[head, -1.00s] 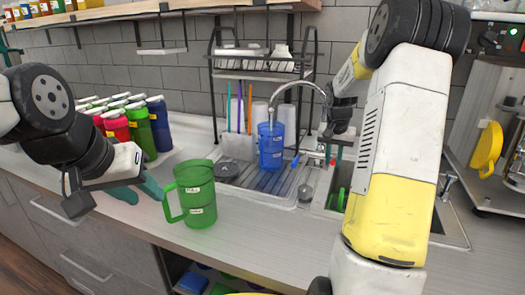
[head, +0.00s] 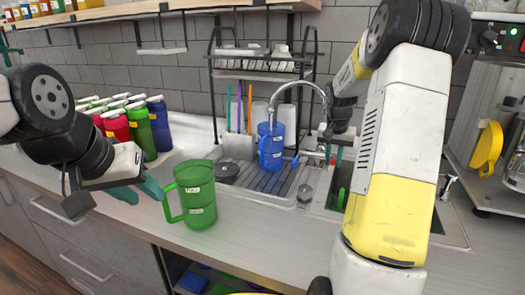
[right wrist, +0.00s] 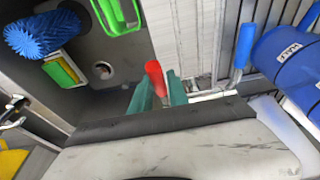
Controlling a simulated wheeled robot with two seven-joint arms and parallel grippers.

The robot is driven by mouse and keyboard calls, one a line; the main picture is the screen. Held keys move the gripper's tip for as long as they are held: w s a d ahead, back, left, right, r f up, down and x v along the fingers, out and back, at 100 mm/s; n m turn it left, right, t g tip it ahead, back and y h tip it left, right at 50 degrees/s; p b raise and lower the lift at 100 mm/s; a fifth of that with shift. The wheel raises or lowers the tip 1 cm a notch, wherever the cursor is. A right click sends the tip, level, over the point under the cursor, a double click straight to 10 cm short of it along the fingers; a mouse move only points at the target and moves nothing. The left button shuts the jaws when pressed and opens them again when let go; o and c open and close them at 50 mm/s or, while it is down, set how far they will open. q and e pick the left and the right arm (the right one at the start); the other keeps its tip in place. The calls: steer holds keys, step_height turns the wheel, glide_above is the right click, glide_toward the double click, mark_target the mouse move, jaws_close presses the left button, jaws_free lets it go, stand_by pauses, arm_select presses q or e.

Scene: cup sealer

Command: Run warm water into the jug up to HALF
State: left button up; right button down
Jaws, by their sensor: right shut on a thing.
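The blue jug (head: 271,146) stands upright on the ribbed drainboard beneath the curved spout (head: 297,84). Its label shows in the right wrist view, where the jug (right wrist: 292,62) is at the right edge. I cannot make out a water stream or level. The tap has a red lever (right wrist: 155,76) and a blue lever (right wrist: 243,47). My right gripper (right wrist: 158,92) has its teal fingers shut on the red lever; in the head view it is mostly hidden. The green jug (head: 197,194) stands on the counter front. My left gripper (head: 137,191) is open and empty beside its handle.
Several coloured bottles (head: 157,122) stand at the back left. A dish rack (head: 262,64) is above the drainboard. The sink basin holds a blue brush (right wrist: 45,33) and green items (right wrist: 117,14). A machine with a yellow handle (head: 487,150) is at the right. The front counter is mostly clear.

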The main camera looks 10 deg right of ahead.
steer(key=shift+w+a, duration=0.2)
steer(key=shift+a, duration=0.25)
steer(key=x, duration=0.3)
steer(key=shift+s+a+f, duration=0.1)
steer(key=shift+s+a, duration=0.1)
steer(key=shift+s, duration=0.15)
steer(key=c, duration=1.2)
jaws_free()
steer(key=shift+w+r, duration=0.1)
steer(key=shift+r, duration=0.1)
steer(key=shift+o, duration=0.2)
steer(key=shift+d, duration=0.15)
steer(key=r, duration=0.7)
steer(key=shift+d+r, duration=0.2)
steer(key=shift+r, duration=0.15)
steer(key=shift+s+r, duration=0.15)
steer(key=shift+s, duration=0.05)
